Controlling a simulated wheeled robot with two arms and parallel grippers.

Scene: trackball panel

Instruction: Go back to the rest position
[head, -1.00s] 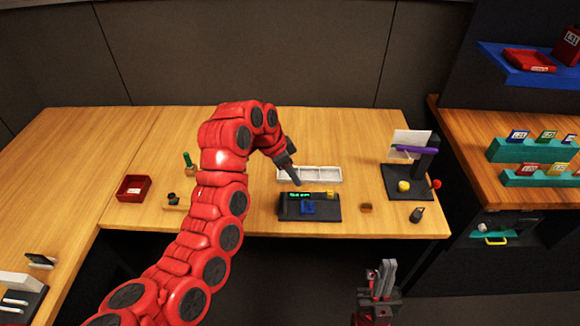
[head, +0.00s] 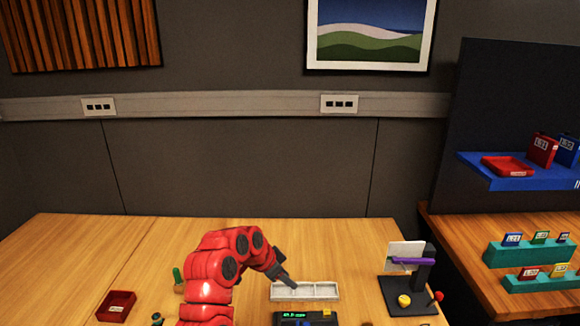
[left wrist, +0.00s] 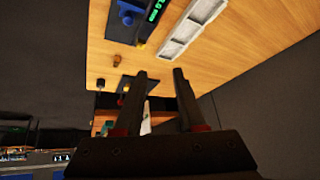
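My left gripper (head: 291,282) reaches in from the left on the red arm and shows in front of the white tray's left part in the head view. In the left wrist view its two dark fingers (left wrist: 160,88) stand apart with nothing between them. The dark trackball panel (head: 293,317) with a green display is cut off by the bottom edge of the head view. It also shows at the top of the left wrist view (left wrist: 143,32), with a blue part on it, clear of the fingers. My right gripper is out of view.
The white divided tray (head: 305,291) lies behind the panel. A red box (head: 116,306) stands at the left. A dark stand with a yellow ball (head: 404,300) is at the right, near a shelf unit with teal racks (head: 530,252). The back wall is behind the table.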

